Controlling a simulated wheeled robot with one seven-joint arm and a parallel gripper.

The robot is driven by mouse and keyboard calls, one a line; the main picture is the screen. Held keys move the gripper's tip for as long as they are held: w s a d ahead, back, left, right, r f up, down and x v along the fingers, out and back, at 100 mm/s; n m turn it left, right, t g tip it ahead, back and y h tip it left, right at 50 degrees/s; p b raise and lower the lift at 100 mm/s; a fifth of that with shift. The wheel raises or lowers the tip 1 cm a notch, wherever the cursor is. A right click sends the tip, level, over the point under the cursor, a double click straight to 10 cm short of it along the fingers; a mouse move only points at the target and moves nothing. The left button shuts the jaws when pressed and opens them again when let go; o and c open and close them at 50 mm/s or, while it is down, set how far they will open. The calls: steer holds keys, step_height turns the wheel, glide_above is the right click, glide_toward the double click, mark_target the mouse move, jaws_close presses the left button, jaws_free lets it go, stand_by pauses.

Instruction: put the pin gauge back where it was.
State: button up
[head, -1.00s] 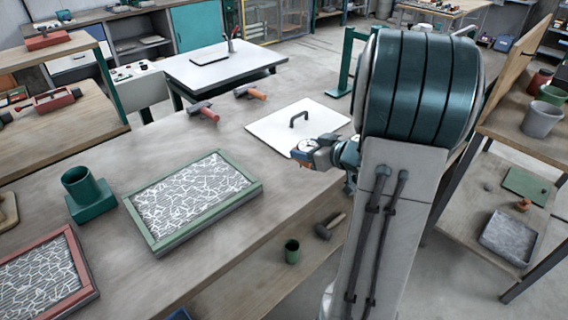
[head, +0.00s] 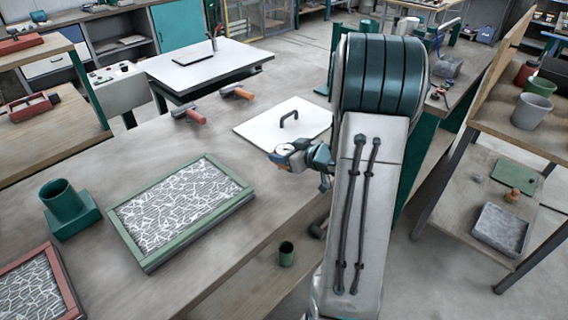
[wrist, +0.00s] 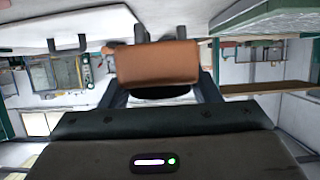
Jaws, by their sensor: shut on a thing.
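The pin gauge, with a round white dial (head: 284,150) and an orange part, is in my gripper (head: 291,157) above the front edge of the long workbench, just in front of the white board with a black handle (head: 262,128). In the wrist view an orange-brown block, which I take to be part of the gauge (wrist: 157,63), sits between the fingers of my gripper (wrist: 160,52). My gripper is shut on it. The gauge's pin is not clear in either view.
A shelf rack (head: 500,150) stands on the right. Bare bench lies between tray and board.

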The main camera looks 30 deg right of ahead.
steer(key=shift+w+a+f, duration=0.15)
steer(key=shift+f, duration=1.95)
steer(key=shift+f, duration=0.1)
steer(key=shift+f+b, duration=0.15)
steer(key=shift+b, duration=0.15)
steer(key=o, duration=1.2)
steer(key=shift+o, duration=0.2)
